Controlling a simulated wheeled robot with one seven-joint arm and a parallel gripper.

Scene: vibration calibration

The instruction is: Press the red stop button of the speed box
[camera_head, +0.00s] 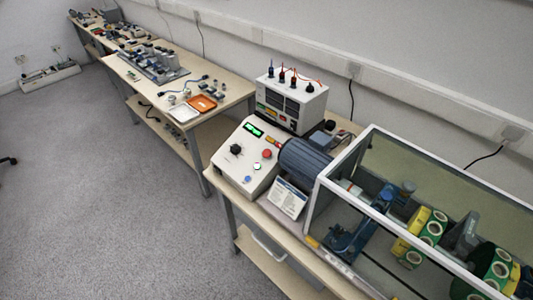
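The speed box (243,161) is a white slanted panel on the bench at the middle of the view. It has a lit green display (253,130) at its top and a black knob (236,149) on its left. The red stop button (267,154) sits on its right side, close to the dark motor. A pale button (257,166) and a blue button (248,179) lie below it. My gripper is not in view, and nothing covers the red button.
A grey-blue motor (304,160) stands right of the box, beside a framed clear enclosure (375,185) over shafts and green-yellow discs. A white power unit (291,100) with leads stands behind. A sign (287,198) leans in front. Carpet (120,190) at the left is clear.

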